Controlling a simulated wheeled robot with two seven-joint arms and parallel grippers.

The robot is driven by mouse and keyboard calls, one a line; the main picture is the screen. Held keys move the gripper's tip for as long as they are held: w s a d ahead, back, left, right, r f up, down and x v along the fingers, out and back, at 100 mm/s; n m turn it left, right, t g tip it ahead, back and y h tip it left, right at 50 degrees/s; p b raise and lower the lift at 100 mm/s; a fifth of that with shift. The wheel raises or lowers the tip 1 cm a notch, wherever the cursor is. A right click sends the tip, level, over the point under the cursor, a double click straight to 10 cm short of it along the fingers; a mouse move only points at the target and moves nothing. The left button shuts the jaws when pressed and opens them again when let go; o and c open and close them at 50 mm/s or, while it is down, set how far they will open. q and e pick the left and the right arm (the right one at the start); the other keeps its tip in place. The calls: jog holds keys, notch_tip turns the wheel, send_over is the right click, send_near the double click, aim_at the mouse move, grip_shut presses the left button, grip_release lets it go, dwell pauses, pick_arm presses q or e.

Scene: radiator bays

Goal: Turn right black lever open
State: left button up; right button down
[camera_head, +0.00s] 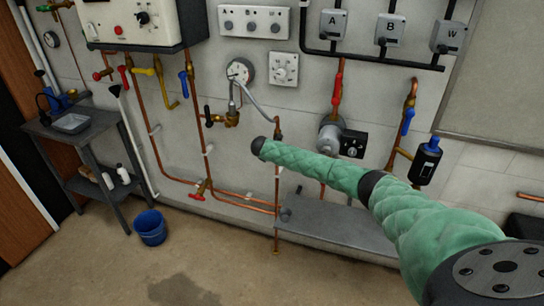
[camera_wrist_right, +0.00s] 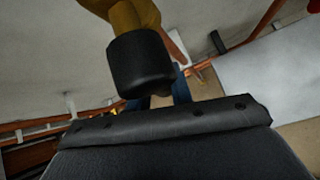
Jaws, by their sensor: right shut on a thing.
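In the head view my right arm reaches in from the right, and its dark end is at the pipework right of the brass valve (camera_head: 232,118). A black lever (camera_head: 208,115) stands on the left of that valve. A small dark part (camera_head: 277,122) shows on the copper pipe just above my arm. In the right wrist view a black lever (camera_wrist_right: 140,65) hangs from a brass-coloured body (camera_wrist_right: 132,14). My right gripper (camera_wrist_right: 165,105) is shut on this lever; its fingertips are mostly hidden. My left gripper is out of view.
A pressure gauge (camera_head: 240,71) with a grey hose is above the valve. A grey pump (camera_head: 330,135) and a blue-handled valve (camera_head: 408,121) are to the right. A metal shelf (camera_head: 335,225) is below. A blue bucket (camera_head: 150,227) stands on the floor.

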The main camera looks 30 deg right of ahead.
jog(key=shift+s+d+n+g+h+p, duration=0.4)
jog(key=shift+s+n+g+h+p, duration=0.15)
jog(key=shift+g, duration=0.25)
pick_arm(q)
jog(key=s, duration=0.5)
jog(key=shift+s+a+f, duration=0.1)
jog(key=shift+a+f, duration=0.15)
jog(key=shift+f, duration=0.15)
pick_arm(e)
jog(key=shift+s+d+f+h, duration=0.15)
jog(key=shift+f+h, duration=0.05)
jog(key=shift+h, duration=0.15)
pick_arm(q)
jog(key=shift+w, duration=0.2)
pick_arm(e)
jog(key=c, duration=1.3)
grip_release()
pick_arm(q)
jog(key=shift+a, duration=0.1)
pick_arm(e)
jog(key=shift+o, duration=0.2)
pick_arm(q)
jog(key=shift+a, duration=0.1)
pick_arm(e)
jog(key=shift+r, duration=0.1)
